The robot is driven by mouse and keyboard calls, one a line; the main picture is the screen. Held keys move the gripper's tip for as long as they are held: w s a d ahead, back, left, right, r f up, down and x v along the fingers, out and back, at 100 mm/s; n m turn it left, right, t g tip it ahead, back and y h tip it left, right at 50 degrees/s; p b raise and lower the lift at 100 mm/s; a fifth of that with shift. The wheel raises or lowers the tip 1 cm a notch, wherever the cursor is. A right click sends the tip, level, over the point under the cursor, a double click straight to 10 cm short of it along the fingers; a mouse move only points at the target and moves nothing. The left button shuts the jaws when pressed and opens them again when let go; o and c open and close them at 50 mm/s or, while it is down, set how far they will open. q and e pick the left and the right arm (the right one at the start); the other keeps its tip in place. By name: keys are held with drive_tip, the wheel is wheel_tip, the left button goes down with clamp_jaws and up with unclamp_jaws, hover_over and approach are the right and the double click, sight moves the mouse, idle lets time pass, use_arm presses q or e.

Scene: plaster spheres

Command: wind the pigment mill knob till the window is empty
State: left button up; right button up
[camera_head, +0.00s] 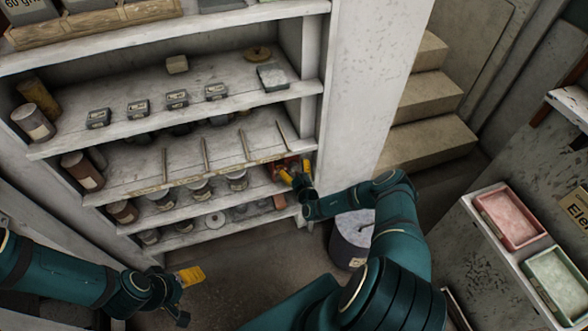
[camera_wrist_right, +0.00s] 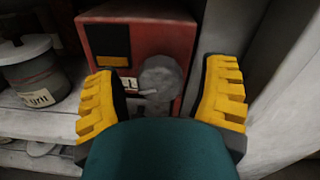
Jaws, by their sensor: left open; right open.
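The pigment mill is a red box (camera_head: 284,163) on a lower shelf at its right end. In the right wrist view the mill (camera_wrist_right: 175,35) fills the upper middle. Its window (camera_wrist_right: 107,42) is dark with a yellow strip along the bottom edge. A grey round knob (camera_wrist_right: 160,78) sits right of and below the window, with a small pale pointer by its left side. My right gripper (camera_head: 297,172) is open in front of the mill, its yellow fingers either side of the knob, apart from it. My left gripper (camera_head: 188,297) is open and empty, low at the left.
Jars (camera_head: 200,189) stand left of the mill on its shelf; one labelled jar (camera_wrist_right: 32,75) is close by. A white wall post (camera_wrist_right: 245,30) rises close on the right. A grey drum (camera_head: 350,240) stands on the floor below my right arm. Stone steps (camera_head: 425,140) lie beyond.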

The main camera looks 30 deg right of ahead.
drive_tip(key=shift+w, duration=0.15)
drive_tip(key=c, duration=1.2)
drive_tip(key=shift+m, duration=0.3)
drive_tip(key=m+b, duration=0.1)
drive_tip(key=m, duration=0.4)
drive_tip(key=shift+d+m+b, duration=0.1)
drive_tip(key=shift+m+b, duration=0.2)
drive_tip(key=m+b, duration=0.1)
drive_tip(key=m, duration=0.4)
drive_tip(key=shift+m, duration=0.3)
drive_tip(key=m+h+b, duration=0.1)
drive_tip(key=m, duration=0.5)
drive_tip(key=shift+b, duration=0.4)
drive_tip(key=m+b, duration=0.1)
drive_tip(key=m, duration=0.4)
drive_tip(key=shift+m, duration=1.2)
drive_tip(key=shift+d+b, duration=0.1)
drive_tip(key=shift+b, duration=0.2)
